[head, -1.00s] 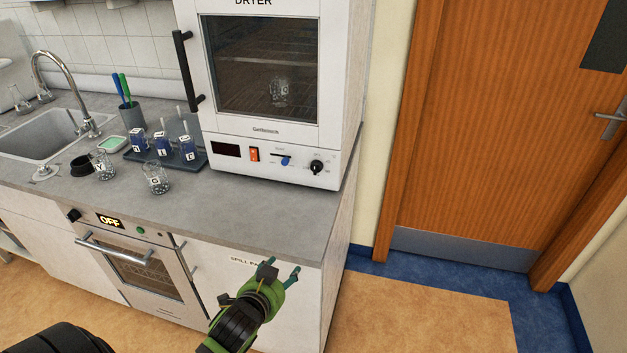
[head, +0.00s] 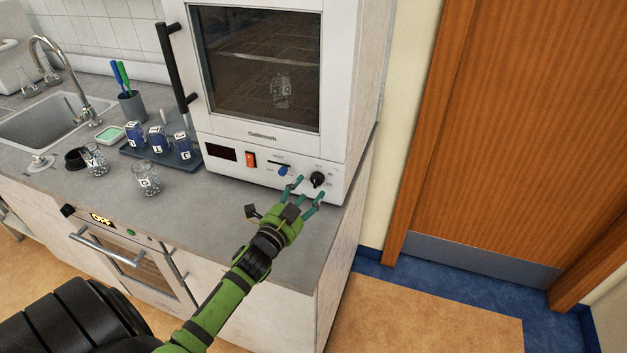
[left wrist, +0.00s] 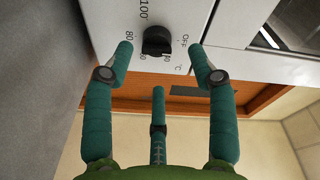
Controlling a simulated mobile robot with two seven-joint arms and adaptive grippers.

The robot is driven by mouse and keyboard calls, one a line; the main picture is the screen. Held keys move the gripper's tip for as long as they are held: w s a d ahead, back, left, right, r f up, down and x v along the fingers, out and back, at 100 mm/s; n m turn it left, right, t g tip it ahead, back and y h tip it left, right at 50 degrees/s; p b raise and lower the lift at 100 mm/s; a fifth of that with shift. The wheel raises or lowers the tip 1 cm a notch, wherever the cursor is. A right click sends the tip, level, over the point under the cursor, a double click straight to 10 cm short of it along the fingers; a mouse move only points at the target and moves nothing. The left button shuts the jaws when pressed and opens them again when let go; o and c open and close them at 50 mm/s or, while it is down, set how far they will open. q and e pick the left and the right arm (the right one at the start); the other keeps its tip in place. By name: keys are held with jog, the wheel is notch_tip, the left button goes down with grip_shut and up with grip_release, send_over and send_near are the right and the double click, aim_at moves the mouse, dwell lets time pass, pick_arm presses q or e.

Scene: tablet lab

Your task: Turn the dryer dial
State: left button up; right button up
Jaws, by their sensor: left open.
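The dryer (head: 262,135) stands on the counter with its door closed. Its black dial (head: 317,179) is at the right end of the lower front panel. In the left wrist view the dial (left wrist: 157,41) sits among printed marks, including 80, 100 and OFF. My left gripper (head: 305,190) is open and empty, just in front of the dial. In the left wrist view two teal fingers (left wrist: 160,50) stand on either side of the dial, with a third finger below; whether they touch it I cannot tell. My right gripper is not in view.
A blue slider (head: 283,171) and an orange switch (head: 251,159) are left of the dial. Two beakers, one here (head: 146,178), and a tray (head: 180,171) of labelled blue items are on the counter (head: 225,215). An oven (head: 130,262) is below.

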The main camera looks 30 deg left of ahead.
aim_at(314, 183)
pick_arm(q)
jog(key=w, duration=0.3)
jog(key=shift+a, duration=0.15)
jog(key=shift+w+f+p, duration=0.1)
jog(key=shift+w+p, duration=0.2)
jog(key=shift+w, duration=0.25)
jog(key=c, duration=1.1)
jog(key=shift+c, duration=0.2)
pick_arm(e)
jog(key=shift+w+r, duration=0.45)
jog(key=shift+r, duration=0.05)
